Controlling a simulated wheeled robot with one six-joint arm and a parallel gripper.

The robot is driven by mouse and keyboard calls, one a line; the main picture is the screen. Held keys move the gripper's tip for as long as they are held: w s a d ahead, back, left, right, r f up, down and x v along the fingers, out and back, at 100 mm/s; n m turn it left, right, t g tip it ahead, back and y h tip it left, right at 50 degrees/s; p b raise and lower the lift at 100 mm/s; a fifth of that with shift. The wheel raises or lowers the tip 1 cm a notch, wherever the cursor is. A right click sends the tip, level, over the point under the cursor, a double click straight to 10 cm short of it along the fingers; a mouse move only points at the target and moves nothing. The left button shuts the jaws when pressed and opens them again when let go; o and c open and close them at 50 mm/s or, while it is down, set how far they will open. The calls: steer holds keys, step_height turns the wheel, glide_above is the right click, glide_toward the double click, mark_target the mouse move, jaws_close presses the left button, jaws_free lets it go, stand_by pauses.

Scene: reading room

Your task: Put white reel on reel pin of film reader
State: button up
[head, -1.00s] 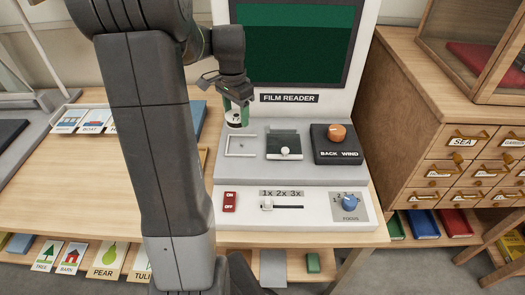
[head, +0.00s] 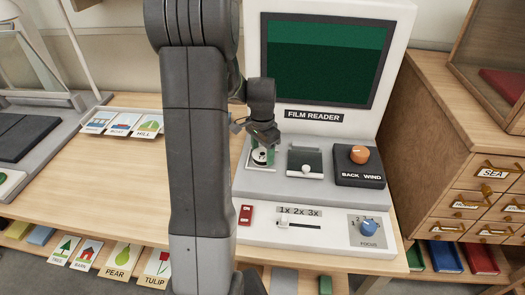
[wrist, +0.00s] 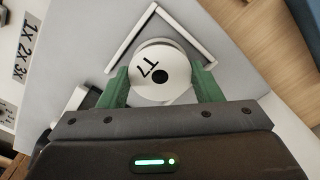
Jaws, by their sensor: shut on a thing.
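My gripper (head: 262,152) is shut on the white reel (wrist: 160,72), with a green finger on each side of it. The reel is a white disc with a dark centre hole and a mark like "T7". In the head view the reel (head: 260,157) is low over the left part of the film reader (head: 295,184). A white square corner outline (wrist: 190,22) on the reader's grey deck lies around the reel. The reel pin is hidden, and I cannot tell whether the reel touches the deck.
A dark glass gate (head: 306,162) and a black box with an orange knob (head: 359,155) stand to the right on the deck. The reader's screen (head: 325,60) rises behind. A red switch (head: 246,214) and a blue focus knob (head: 368,227) are in front.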

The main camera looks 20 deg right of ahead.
mark_target(262, 154)
steer(key=shift+f, duration=0.15)
steer(key=o, duration=1)
step_height(262, 154, up, 12)
steer(key=shift+r, duration=0.2)
